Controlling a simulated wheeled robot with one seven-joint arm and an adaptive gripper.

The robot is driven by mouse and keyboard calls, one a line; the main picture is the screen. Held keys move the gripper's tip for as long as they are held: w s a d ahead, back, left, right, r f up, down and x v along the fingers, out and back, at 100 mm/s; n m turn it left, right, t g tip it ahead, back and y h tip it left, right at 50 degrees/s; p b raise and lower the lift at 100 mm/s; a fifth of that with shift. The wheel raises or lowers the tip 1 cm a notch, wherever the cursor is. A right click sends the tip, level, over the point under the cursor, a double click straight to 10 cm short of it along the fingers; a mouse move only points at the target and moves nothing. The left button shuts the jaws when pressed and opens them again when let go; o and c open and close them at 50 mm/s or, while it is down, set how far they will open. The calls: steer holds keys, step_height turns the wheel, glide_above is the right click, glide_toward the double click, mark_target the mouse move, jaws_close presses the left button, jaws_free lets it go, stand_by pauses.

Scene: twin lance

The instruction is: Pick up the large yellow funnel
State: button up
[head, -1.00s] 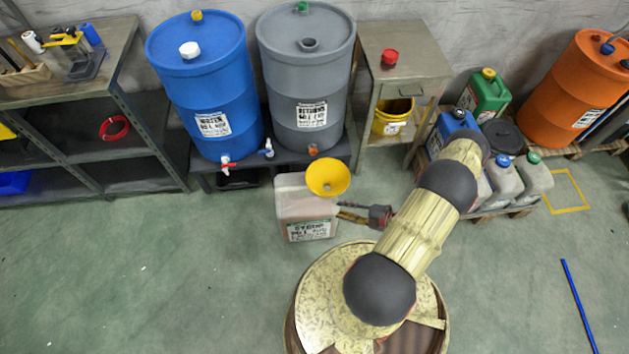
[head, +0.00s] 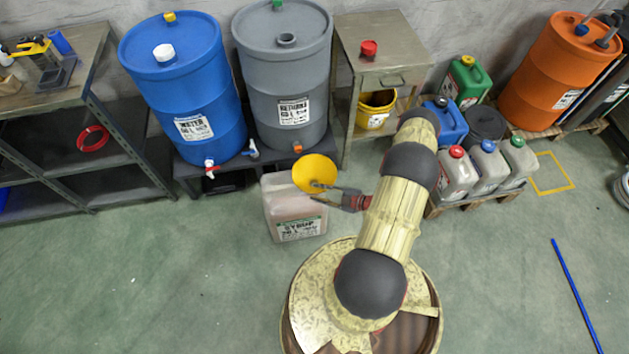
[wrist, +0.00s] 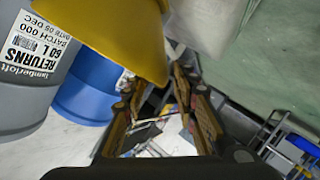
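The large yellow funnel (head: 311,169) sits at the top of a pale jerrycan (head: 294,212) labelled SYRUP, with its wide mouth facing up. My gripper (head: 318,191) reaches in from the right, with its fingertips at the funnel's lower right side. In the wrist view the funnel (wrist: 125,35) fills the upper middle and its lower edge comes down near the fingertips. The two tan-padded fingers of my gripper (wrist: 166,88) stand apart, with a gap between them. I cannot tell whether they touch the funnel.
A blue drum (head: 185,95) and a grey drum (head: 287,85) stand behind the jerrycan on a dark low stand. Several canisters, including a red-capped one (head: 455,178), stand on a pallet to the right. A blue rod (head: 577,295) lies on the open green floor.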

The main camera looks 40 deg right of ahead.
mark_target(304, 189)
steer(key=x, duration=0.2)
steer(key=b+x, duration=0.1)
steer(key=x, duration=0.1)
steer(key=shift+d+f+b, duration=0.2)
steer(key=shift+f+b, duration=0.1)
steer(key=shift+w+a, duration=0.15)
steer(key=shift+w, duration=0.3)
jaws_close()
